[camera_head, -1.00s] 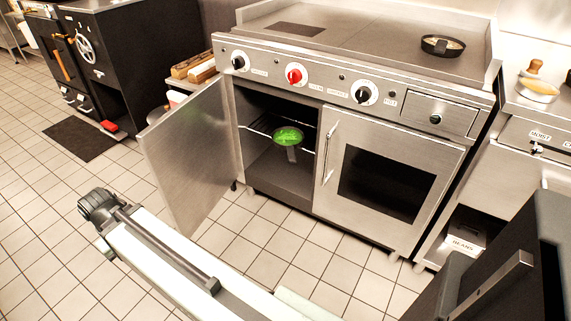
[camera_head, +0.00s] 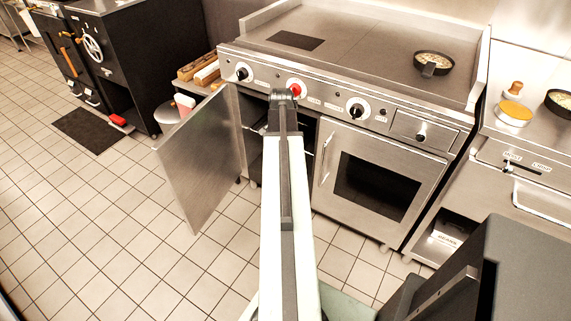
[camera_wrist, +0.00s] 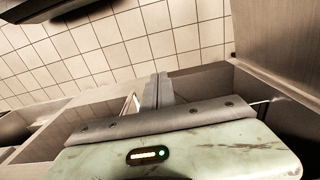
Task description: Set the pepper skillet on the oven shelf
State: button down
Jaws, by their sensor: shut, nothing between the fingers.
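My gripper (camera_wrist: 158,92) is shut and empty in the wrist view, its two grey fingers together, close to the open oven compartment. In the head view my arm stands in front of the oven opening and hides most of the inside. The oven's left door (camera_head: 203,165) is swung wide open. The skillet with green contents, seen earlier on the wire shelf inside, is hidden behind my arm now, and the shelf is mostly hidden too. In the wrist view I cannot make out the skillet.
A black pan with pale contents (camera_head: 433,64) sits on the cooktop (camera_head: 375,45). The right oven door (camera_head: 340,150) is closed. Another dark pan (camera_head: 561,102) and a wooden-knobbed pot (camera_head: 514,112) stand on the right counter.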

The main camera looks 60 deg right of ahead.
notch_tip(320, 180, down, 11)
jog(key=b, duration=1.1)
jog(key=shift+d+r+p, duration=0.2)
jog(key=shift+d+p, duration=0.05)
jog(key=shift+d, duration=0.4)
jog(key=shift+d+r+p, duration=0.2)
jog(key=shift+d+p, duration=0.05)
jog(key=shift+d, duration=0.45)
jog(key=shift+d+r+p, duration=0.2)
jog(key=shift+d+p, duration=0.05)
jog(key=shift+d, duration=0.4)
jog(key=d, duration=0.4)
jog(key=shift+a, duration=0.15)
